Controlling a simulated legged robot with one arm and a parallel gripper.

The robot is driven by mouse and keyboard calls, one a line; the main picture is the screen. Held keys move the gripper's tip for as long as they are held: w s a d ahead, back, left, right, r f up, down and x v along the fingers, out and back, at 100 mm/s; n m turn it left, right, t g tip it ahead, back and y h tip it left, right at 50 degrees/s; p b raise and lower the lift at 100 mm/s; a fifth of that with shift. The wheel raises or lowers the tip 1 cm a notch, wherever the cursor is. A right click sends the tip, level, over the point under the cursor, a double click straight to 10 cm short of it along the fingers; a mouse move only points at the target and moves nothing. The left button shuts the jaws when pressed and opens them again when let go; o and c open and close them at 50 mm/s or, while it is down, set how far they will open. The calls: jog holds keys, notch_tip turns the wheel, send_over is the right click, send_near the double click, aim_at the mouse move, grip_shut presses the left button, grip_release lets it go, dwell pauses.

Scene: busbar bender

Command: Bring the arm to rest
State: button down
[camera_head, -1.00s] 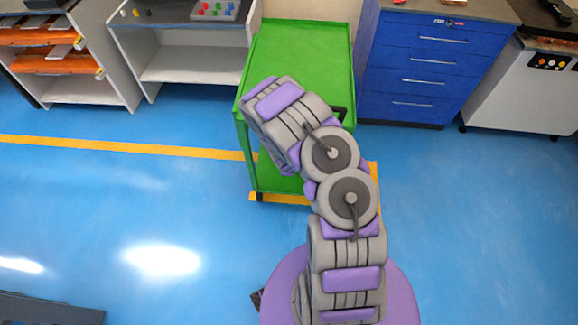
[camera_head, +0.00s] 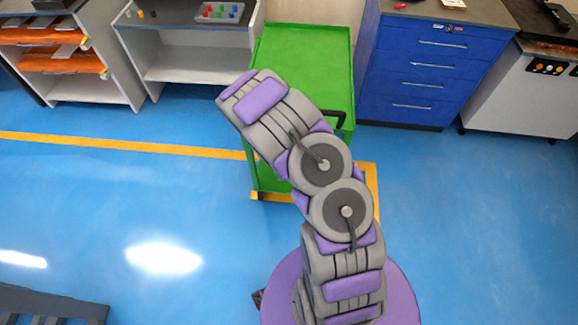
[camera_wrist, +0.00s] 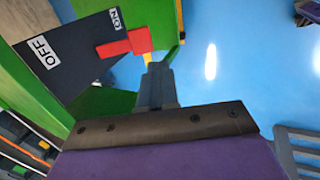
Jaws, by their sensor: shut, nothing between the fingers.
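My arm rises from its purple base in the head view and bends toward the upper left, over the front of the green cart (camera_head: 303,52). The gripper itself cannot be made out in that view. In the wrist view my gripper (camera_wrist: 158,70) is shut, with nothing between its fingers. Beyond its fingertips is a dark panel (camera_wrist: 77,66) with OFF and ON labels. A red piece (camera_wrist: 127,43) lies across the panel, and it appears apart from the fingers, though the depth is hard to judge.
A blue drawer cabinet (camera_head: 424,75) stands right of the cart, with a white machine (camera_head: 520,95) farther right. White shelves (camera_head: 185,62) stand at the back left. A dark slatted object (camera_head: 50,308) is at the lower left. The blue floor (camera_head: 130,215) left of my arm is open.

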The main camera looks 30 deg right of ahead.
jog(key=v, duration=0.4)
jog(key=shift+s+f+p, duration=0.15)
jog(key=shift+s+p, duration=0.1)
jog(key=shift+p, duration=0.05)
jog(key=s+a+r+m+g, duration=0.1)
jog(key=s+r+m, duration=0.2)
jog(key=r, duration=0.7)
jog(key=s+a+r+m+g, duration=0.15)
jog(key=s+r+m, duration=0.25)
jog(key=r, duration=0.6)
jog(key=s+a+r+m+g+y, duration=0.1)
jog(key=s+a+r, duration=0.3)
jog(key=s+r, duration=0.4)
jog(key=s+a+r+m+g+y, duration=0.1)
jog(key=s+a+r, duration=0.4)
jog(key=s, duration=0.9)
notch_tip(320, 180, up, 4)
jog(key=shift+s+a+f+m+g+y, duration=0.1)
jog(key=shift+s+a+m+g+y, duration=0.25)
jog(key=shift+m+g, duration=0.55)
jog(key=shift+w+d+m+t, duration=0.1)
jog(key=shift+d+m+t, duration=0.1)
jog(key=shift+m+t, duration=0.1)
